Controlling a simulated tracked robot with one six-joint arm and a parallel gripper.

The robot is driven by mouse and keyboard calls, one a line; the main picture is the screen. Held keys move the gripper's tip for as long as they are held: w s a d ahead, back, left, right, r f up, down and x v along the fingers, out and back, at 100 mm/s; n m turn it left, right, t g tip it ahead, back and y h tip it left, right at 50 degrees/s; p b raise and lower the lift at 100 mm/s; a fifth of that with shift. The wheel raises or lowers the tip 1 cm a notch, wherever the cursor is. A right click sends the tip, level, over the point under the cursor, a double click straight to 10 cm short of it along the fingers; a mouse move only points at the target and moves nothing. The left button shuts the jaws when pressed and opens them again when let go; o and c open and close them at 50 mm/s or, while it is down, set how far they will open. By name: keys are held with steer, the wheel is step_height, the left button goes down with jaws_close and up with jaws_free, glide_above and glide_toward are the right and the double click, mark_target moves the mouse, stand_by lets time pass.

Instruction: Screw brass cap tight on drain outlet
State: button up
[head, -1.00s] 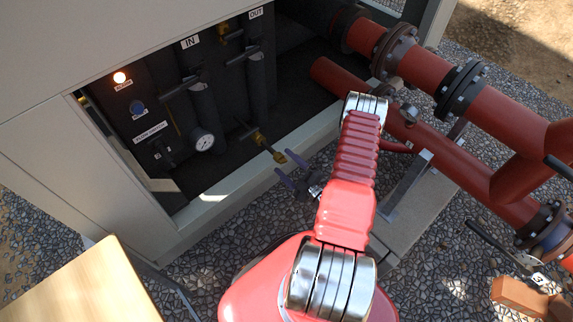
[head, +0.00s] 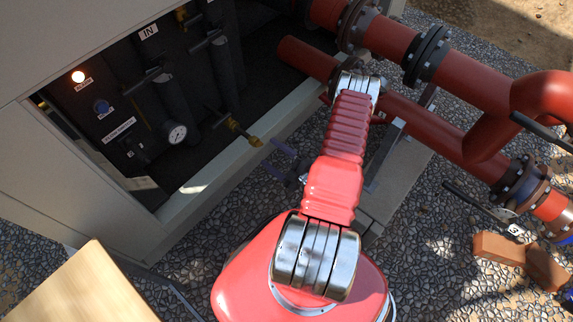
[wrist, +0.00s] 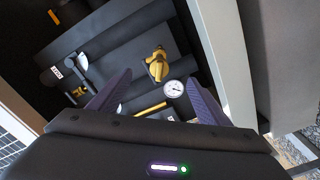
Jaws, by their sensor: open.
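A brass fitting (head: 234,124) on the drain outlet sticks out of the chiller's open lower bay, with a brass end piece (head: 254,141) at its tip. I cannot tell whether that end piece is the cap, or how tight it sits. My gripper (head: 270,154) is open, its two purple fingers just outside the brass end and apart from it. In the wrist view a brass piece (wrist: 157,63) shows beyond and between the spread fingertips, with nothing held between them.
A pressure gauge (head: 177,134), dark pipes and valve handles fill the bay behind. The bay's pale sill (head: 205,185) runs below the outlet. Red pipes (head: 400,115) stand to the right. Bricks (head: 498,247) lie on the gravel; a wooden surface (head: 75,290) is at lower left.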

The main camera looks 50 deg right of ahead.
steer(key=s, duration=0.6)
steer(key=shift+s, duration=0.4)
steer(key=shift+s+d, duration=0.1)
steer(key=s, duration=1.3)
steer(key=shift+s+d, duration=0.15)
steer(key=shift+s, duration=0.2)
stand_by(0.9)
